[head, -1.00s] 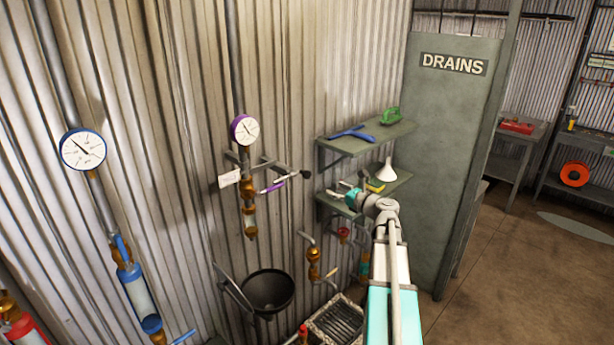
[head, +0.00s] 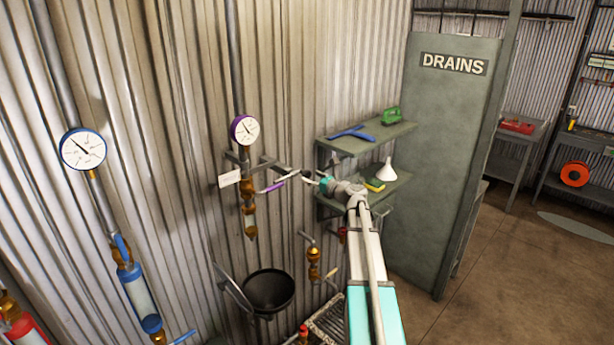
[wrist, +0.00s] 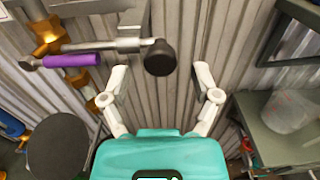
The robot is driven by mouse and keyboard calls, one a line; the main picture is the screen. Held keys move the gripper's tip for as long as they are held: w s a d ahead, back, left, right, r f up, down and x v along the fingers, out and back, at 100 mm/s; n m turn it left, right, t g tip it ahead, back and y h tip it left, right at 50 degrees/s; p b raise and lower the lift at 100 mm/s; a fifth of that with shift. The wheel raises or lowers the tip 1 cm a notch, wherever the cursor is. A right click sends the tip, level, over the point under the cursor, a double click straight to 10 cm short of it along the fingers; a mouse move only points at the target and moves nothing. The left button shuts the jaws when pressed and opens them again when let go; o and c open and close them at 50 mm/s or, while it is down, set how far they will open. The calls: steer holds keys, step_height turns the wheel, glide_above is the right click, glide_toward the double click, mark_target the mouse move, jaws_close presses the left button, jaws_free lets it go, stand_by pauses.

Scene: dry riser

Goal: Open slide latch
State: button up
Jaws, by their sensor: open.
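A grey metal bar with a black round knob (wrist: 160,57), which looks like the slide latch, sticks out from the bracket on the corrugated wall. A purple-handled lever (wrist: 72,60) lies beside it; it also shows in the head view (head: 273,187). My gripper (wrist: 160,76) is open, with its two pale fingers spread to either side of the knob's line. The knob appears just beyond and between the fingertips, and nothing is held. In the head view my gripper (head: 314,178) is at the bar's right end and partly hides the knob.
Shelves (head: 385,139) with a blue tool and a white funnel (head: 387,170) stand close on the right. A black bowl (head: 268,291) hangs below.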

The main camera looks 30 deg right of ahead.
steer(key=shift+x, duration=1.4)
jaws_close()
